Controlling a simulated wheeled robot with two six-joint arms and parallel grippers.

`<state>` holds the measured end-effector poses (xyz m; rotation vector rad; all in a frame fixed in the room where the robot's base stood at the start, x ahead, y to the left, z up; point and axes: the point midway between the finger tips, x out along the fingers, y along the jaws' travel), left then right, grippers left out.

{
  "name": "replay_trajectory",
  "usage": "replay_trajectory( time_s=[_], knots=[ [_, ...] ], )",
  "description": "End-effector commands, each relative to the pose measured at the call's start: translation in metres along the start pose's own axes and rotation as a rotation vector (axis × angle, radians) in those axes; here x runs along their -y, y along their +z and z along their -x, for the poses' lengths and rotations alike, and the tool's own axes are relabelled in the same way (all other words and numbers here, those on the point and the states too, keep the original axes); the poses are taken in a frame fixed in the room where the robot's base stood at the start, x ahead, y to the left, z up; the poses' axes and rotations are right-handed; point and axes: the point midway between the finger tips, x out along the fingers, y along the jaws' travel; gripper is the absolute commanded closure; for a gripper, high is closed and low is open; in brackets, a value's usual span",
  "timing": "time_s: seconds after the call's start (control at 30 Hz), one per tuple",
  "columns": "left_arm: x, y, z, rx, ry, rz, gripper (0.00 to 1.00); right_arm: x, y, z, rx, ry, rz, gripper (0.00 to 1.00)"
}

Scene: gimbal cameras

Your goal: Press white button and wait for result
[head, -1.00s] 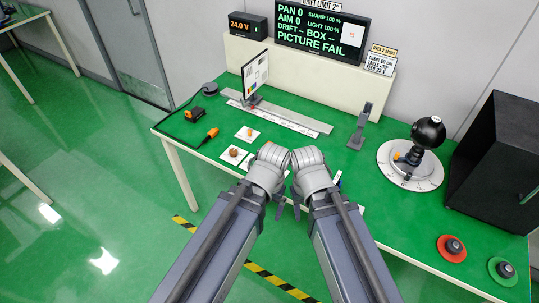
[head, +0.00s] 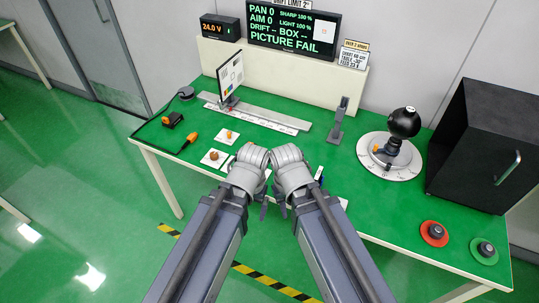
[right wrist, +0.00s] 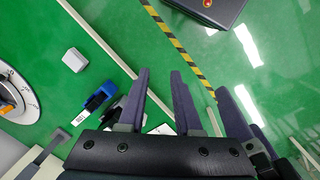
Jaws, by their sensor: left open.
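No button with a white cap shows clearly. A small white block (right wrist: 75,60) with rounded corners lies on the green table in the right wrist view; I cannot tell if it is the button. In the head view, a dark knob on a red base (head: 434,232) and one on a green base (head: 484,250) sit at the front right. My left gripper (head: 257,203) and right gripper (head: 278,203) hang side by side by the table's front edge, both open and empty. The right one's parted fingers show in the right wrist view (right wrist: 160,72). The screen (head: 293,28) reads PICTURE FAIL.
A black ball-shaped camera on a round dial (head: 415,168) stands right of centre, beside a black box (head: 472,150). A test chart (head: 231,75) stands on a rail. A blue item (right wrist: 101,94) lies near the grippers. A grey stand (head: 338,122) rises mid-table.

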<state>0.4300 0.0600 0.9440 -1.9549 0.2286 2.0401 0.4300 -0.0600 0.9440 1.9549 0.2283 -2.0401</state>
Motion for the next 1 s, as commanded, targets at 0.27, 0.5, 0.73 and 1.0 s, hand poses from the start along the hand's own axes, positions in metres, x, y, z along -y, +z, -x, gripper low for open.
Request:
replay_trajectory(
  time_s=[0.27, 0.5, 0.73, 1.0],
  knots=[
    [0.0, 0.0, 0.0, 0.0, 0.0, 0.0, 0.09, 0.0, 0.0, 0.0, 0.0, 0.0, 0.0, 1.0],
    [0.0, 0.0, 0.0, 0.0, 0.0, 0.0, 0.09, 0.0, 0.0, 0.0, 0.0, 0.0, 0.0, 1.0],
    [0.0, 0.0, 0.0, 0.0, 0.0, 0.0, 0.09, 0.0, 0.0, 0.0, 0.0, 0.0, 0.0, 1.0],
    [0.0, 0.0, 0.0, 0.0, 0.0, 0.0, 0.09, 0.0, 0.0, 0.0, 0.0, 0.0, 0.0, 1.0]
  ],
)
